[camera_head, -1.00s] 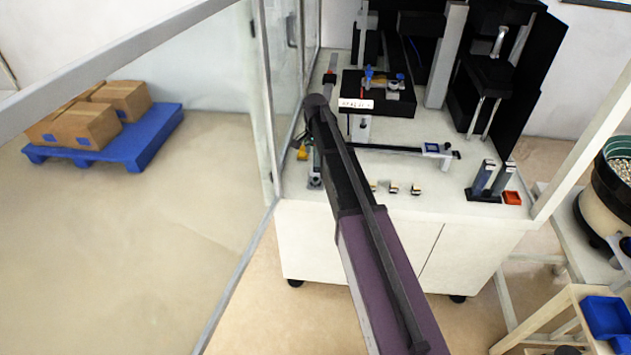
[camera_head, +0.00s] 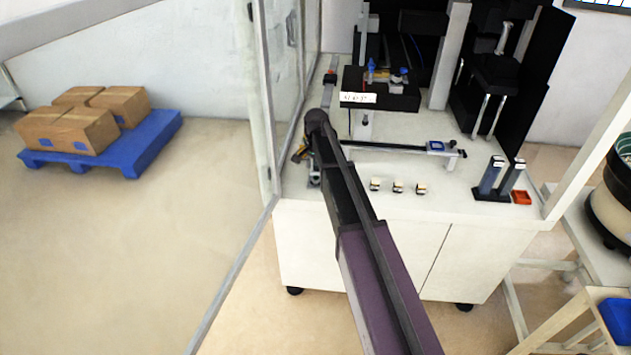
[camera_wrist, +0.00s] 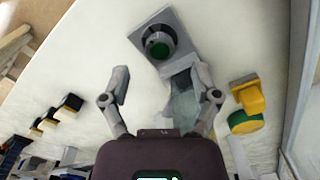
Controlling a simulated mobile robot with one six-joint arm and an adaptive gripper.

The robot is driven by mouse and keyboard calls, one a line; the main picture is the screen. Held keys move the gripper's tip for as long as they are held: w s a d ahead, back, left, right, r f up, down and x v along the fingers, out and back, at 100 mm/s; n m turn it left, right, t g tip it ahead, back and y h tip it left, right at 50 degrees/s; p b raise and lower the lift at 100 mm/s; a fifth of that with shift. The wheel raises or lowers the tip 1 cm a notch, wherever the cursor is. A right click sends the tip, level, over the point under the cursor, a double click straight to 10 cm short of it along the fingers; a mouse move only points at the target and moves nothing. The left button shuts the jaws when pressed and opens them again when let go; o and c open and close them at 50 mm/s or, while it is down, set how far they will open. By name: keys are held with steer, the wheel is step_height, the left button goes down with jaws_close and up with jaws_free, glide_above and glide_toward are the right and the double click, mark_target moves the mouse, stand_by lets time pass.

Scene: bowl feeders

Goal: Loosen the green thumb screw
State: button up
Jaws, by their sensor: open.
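A round black knob with a green top (camera_wrist: 158,47) sits on a grey plate (camera_wrist: 180,28) in the wrist view, beyond my fingertips. A second green disc (camera_wrist: 245,122) sits against a yellow part (camera_wrist: 249,94) to the right of my gripper. I cannot tell for sure which is the thumb screw. My gripper (camera_wrist: 163,84) is open, with its fingers spread and nothing between them touching the fingertips. A grey block (camera_wrist: 181,101) lies below, partly behind the right finger. In the head view my arm hides most of this area at the table's left edge.
Several small black-and-yellow blocks (camera_wrist: 70,103) stand left of my gripper in the wrist view. A glass panel (camera_head: 290,90) closes the left side of the white table. An orange tray (camera_head: 521,197) lies at the right.

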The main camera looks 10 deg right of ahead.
mark_target(316, 178)
steer(key=shift+f+b, duration=1.45)
steer(key=shift+f, duration=0.3)
jaws_close()
